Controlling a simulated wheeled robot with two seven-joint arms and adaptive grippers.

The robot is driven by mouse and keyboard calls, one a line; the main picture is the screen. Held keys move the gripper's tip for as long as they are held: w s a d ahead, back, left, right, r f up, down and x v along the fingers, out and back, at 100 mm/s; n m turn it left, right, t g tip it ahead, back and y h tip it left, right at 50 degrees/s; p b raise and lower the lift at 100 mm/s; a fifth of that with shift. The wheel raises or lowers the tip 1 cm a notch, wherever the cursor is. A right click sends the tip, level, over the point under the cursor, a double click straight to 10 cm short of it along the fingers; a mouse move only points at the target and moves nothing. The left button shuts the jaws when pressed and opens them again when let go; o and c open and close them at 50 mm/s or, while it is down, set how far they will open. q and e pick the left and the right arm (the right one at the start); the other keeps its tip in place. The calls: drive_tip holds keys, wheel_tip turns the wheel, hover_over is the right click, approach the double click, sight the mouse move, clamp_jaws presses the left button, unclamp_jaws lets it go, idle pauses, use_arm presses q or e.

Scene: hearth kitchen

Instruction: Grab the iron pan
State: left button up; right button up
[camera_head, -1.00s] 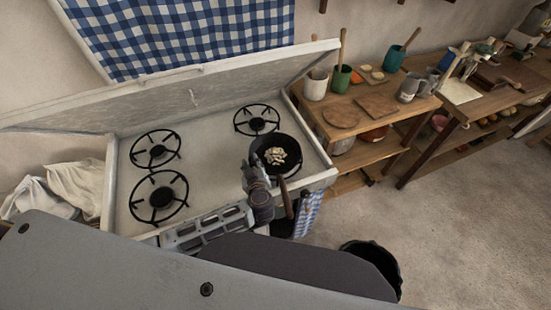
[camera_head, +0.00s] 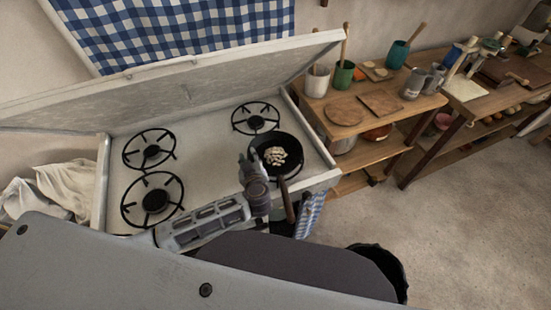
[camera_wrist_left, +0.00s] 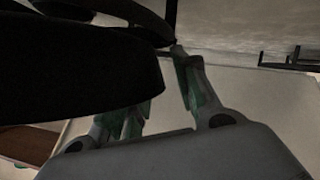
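The black iron pan (camera_head: 291,146) sits on the front right burner of the stove, with pale pieces of food (camera_head: 275,156) in it. Its brown handle (camera_head: 288,204) points toward me over the stove's front edge. My left gripper (camera_head: 248,162) is at the pan's left side, close to the rim. In the left wrist view the dark pan (camera_wrist_left: 85,75) fills the upper left and hides part of one finger. The two fingers (camera_wrist_left: 165,85) stand apart with a gap between them. I cannot tell whether they touch the pan. My right gripper is not in view.
The stove (camera_head: 207,139) has bare burners at the left and back, and its raised lid (camera_head: 185,85) stands behind. A wooden shelf (camera_head: 350,128) with pots and boards is at the right. A black bucket (camera_head: 393,268) stands on the floor at the lower right.

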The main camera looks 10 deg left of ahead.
use_arm(q)
drive_tip(key=shift+c, duration=0.5)
drive_tip(key=shift+r, duration=0.1)
clamp_jaws()
